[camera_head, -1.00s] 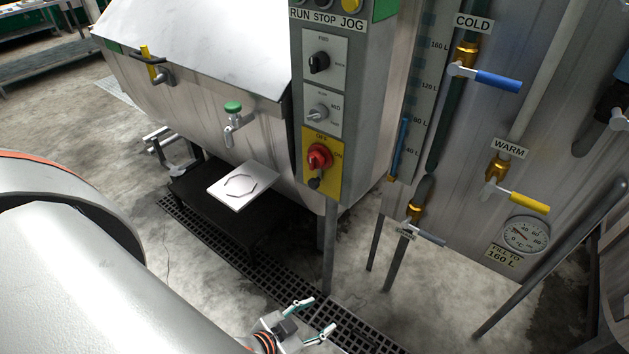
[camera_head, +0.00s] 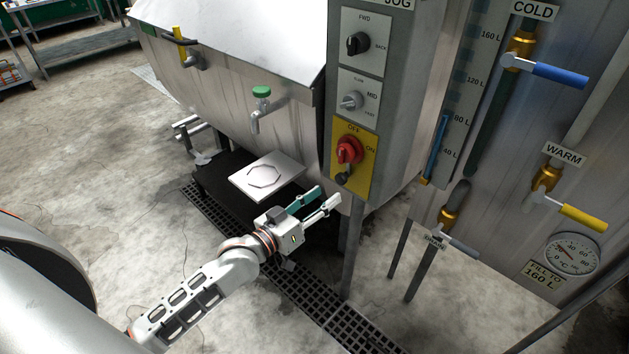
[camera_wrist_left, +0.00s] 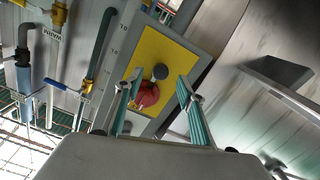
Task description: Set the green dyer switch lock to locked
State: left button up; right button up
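The yellow switch plate (camera_head: 366,152) is low on the grey control box of the dyer with a green corner. It carries a red rotary switch (camera_head: 349,150) between OFF and ON labels, and a small dark knob (camera_head: 342,178) below it. I cannot read the dark knob's position. My left gripper (camera_head: 328,197) is open and empty, just below and in front of the plate. In the left wrist view, the dark knob (camera_wrist_left: 160,72) and the red switch (camera_wrist_left: 146,96) appear between the open fingers (camera_wrist_left: 160,78), apart from them. My right gripper is out of view.
Two selector knobs (camera_head: 351,101) sit above the plate. A drain tap with a green cap (camera_head: 261,105) and a square white plate (camera_head: 245,180) are at left. Pipes with blue and yellow valve handles (camera_head: 583,218) stand at right. A floor grate (camera_head: 345,325) runs below.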

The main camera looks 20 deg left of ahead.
aim_at(339, 180)
pick_arm(q)
jog(key=x, duration=0.4)
jog(key=r+x, duration=0.1)
jog(key=x, duration=0.2)
jog(key=shift+a+b, duration=0.35)
jog(key=shift+w+d, duration=0.2)
jog(key=shift+w, duration=0.4)
